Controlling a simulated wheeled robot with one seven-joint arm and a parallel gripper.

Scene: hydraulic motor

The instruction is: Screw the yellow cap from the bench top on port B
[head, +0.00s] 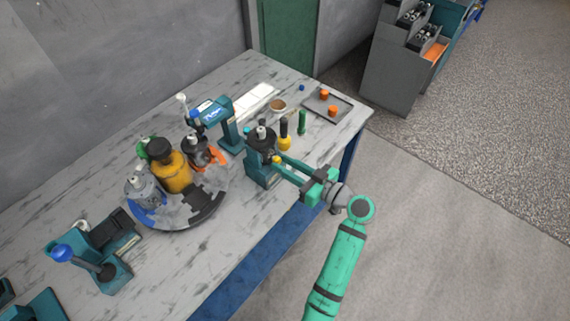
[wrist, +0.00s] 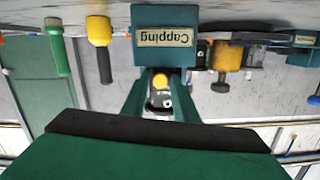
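The yellow cap (wrist: 160,81) shows as a small round yellow end between my finger tips in the wrist view, which is upside down. It sits against the side of a grey and dark motor (wrist: 158,103) in the teal stand labelled "Capping" (wrist: 165,37). In the head view the motor (head: 264,138) stands upright in this stand (head: 258,172). My gripper (head: 277,161) reaches in level from the right, one finger on each side of the cap. Whether the fingers press on the cap cannot be made out. The port behind the cap is hidden.
A yellow-handled tool (head: 285,140) and a green one (head: 302,123) stand close behind my gripper. A grey tray (head: 340,114) with orange caps lies at the bench's far right corner. A round carousel (head: 190,215) with bottles and motors stands left of the stand.

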